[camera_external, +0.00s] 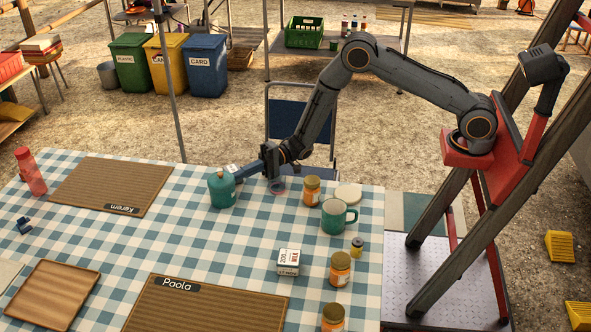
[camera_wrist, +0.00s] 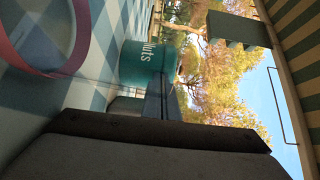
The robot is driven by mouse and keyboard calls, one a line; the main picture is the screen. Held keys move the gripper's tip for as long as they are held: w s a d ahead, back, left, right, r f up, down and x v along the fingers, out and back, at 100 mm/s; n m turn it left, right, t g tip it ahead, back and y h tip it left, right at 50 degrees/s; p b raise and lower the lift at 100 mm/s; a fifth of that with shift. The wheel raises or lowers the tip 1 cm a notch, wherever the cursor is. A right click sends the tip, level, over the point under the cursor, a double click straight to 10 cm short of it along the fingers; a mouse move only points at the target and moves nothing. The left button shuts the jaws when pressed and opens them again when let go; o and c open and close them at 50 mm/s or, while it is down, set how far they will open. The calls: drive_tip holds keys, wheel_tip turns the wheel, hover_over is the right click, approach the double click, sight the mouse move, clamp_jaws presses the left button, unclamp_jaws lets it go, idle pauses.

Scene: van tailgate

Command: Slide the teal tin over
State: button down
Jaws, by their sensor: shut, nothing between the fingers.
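The teal tin (camera_external: 222,190) stands upright on the checked tablecloth near the table's far edge. In the wrist view the tin (camera_wrist: 138,66) shows pale lettering that ends in "uts". My gripper (camera_external: 238,172) is shut and empty, low over the table at the tin's upper right side. In the wrist view my gripper's fingers (camera_wrist: 156,92) end close against the tin. I cannot tell whether they touch it.
A brown mat (camera_external: 110,185) labelled Kerem lies left of the tin. Bare cloth separates mat and tin.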

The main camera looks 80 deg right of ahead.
drive_tip(key=shift+s+a, duration=0.1)
drive_tip(key=shift+a, duration=1.05)
drive_tip(key=shift+d, duration=0.1)
drive_tip(key=shift+d, duration=0.1)
